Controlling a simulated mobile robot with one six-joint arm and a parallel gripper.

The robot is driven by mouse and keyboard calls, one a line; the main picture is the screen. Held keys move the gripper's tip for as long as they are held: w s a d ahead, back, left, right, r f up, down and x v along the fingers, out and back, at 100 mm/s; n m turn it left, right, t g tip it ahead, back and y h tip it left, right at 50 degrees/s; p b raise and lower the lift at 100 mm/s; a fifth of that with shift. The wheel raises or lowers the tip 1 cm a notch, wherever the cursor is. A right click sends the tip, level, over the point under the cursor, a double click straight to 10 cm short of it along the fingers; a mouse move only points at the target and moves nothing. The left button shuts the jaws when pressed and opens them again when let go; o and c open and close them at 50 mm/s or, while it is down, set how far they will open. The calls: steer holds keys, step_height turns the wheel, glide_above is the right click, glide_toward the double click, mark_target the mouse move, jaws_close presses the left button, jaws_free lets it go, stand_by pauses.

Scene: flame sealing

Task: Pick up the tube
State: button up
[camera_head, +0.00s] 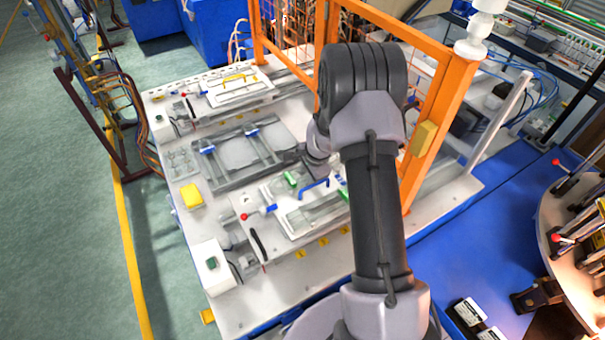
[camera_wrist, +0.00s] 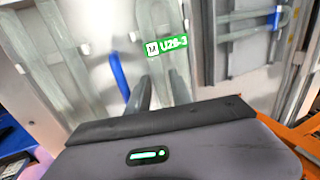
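In the wrist view, my gripper (camera_wrist: 164,82) shows two dark fingers with a gap between them. It appears open, pointing down over the fixture. A pale grey bent tube (camera_wrist: 150,22) lies in the fixture just beyond the fingertips, beside a green label reading U28-3 (camera_wrist: 172,44). Whether the tube's near end lies between the fingers is unclear, and I see no grip on it. In the head view, my arm hides much of the gripper and the tube.
A blue handle (camera_wrist: 117,75) stands close left of the fingers; it also shows in the head view (camera_head: 313,188). A grey frame (camera_head: 240,152) lies on the white table (camera_head: 290,275). An orange guard post (camera_head: 436,120) rises right of my arm.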

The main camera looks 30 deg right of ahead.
steer(key=shift+s, duration=0.1)
jaws_close()
